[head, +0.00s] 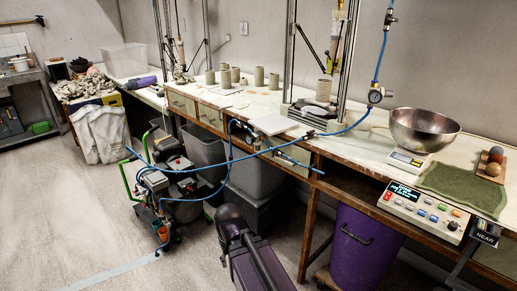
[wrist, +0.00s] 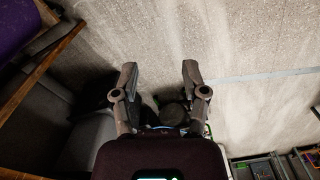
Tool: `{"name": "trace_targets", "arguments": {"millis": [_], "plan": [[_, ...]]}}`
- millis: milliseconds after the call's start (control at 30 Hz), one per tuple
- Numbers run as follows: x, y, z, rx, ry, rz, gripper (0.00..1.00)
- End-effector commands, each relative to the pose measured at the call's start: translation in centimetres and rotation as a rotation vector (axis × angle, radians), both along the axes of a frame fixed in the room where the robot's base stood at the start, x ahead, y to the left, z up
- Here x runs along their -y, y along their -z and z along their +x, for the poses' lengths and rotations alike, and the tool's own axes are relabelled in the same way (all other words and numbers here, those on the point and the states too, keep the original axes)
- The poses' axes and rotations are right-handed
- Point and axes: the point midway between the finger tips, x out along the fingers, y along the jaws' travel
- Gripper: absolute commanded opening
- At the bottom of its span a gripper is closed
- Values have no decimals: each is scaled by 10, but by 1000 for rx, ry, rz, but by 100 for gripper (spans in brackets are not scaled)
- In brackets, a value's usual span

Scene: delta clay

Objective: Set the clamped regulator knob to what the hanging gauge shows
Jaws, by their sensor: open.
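A small round gauge (head: 376,97) hangs on the blue hose (head: 378,68) above the bench, left of the steel bowl; its dial is too small to read. Small dark fittings (head: 257,145) sit along the hose at the bench's front edge. I cannot tell whether one of them is the clamped regulator, and no knob or its setting can be made out. My gripper (wrist: 158,85) is open and empty in the wrist view, pointing over the floor. No gauge or regulator shows between its fingers. In the head view I cannot make out the fingertips.
The long bench (head: 365,150) carries a steel bowl (head: 424,128), a control box (head: 424,208), a green cloth (head: 462,186) and several clay cylinders. A purple bin (head: 362,245) stands underneath. A compressor cart (head: 165,190) with hoses stands left. Open floor (head: 60,220) lies farther left.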

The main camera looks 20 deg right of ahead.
Motion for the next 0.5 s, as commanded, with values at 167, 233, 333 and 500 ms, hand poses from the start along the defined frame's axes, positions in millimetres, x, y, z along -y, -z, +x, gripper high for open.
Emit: {"name": "trace_targets", "arguments": {"millis": [167, 233, 333, 500], "plan": [[1, 0, 1, 3, -4, -4, 71], [4, 1, 5, 13, -14, -15, 71], [13, 3, 13, 37, -45, -52, 71], [39, 4, 43, 116, -169, -187, 71]]}}
